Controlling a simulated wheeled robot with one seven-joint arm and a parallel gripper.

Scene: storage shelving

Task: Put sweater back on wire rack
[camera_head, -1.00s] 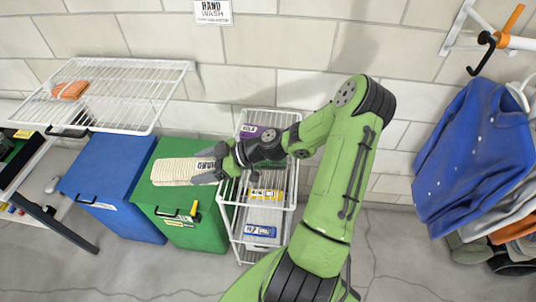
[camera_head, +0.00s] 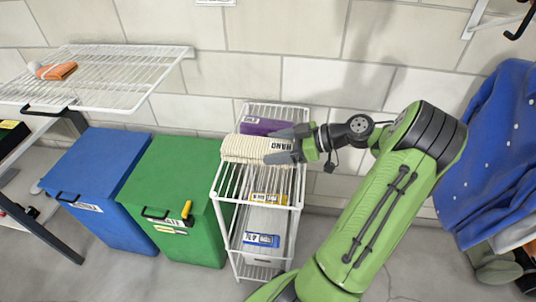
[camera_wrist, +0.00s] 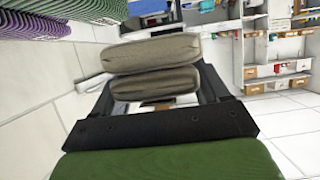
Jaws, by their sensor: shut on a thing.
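My gripper (camera_head: 290,143) is shut on a folded cream ribbed sweater (camera_head: 243,148). The sweater extends left from the fingers, over the top of the white wire rack (camera_head: 226,185), near its upper level. I cannot tell whether it touches the rack. In the wrist view the folded sweater (camera_wrist: 155,52) shows greyish beige between the dark fingers. A purple folded item (camera_head: 262,126) is on the rack behind the sweater. Lower levels hold a yellow-labelled item (camera_head: 268,199) and a blue-labelled item (camera_head: 261,240).
A green bin (camera_head: 170,175) and a blue bin (camera_head: 95,170) stand left of the rack. A white wire wall shelf (camera_head: 130,75) with an orange item (camera_head: 57,71) is above them. Blue clothing (camera_head: 500,160) hangs at right. Floor in front is clear.

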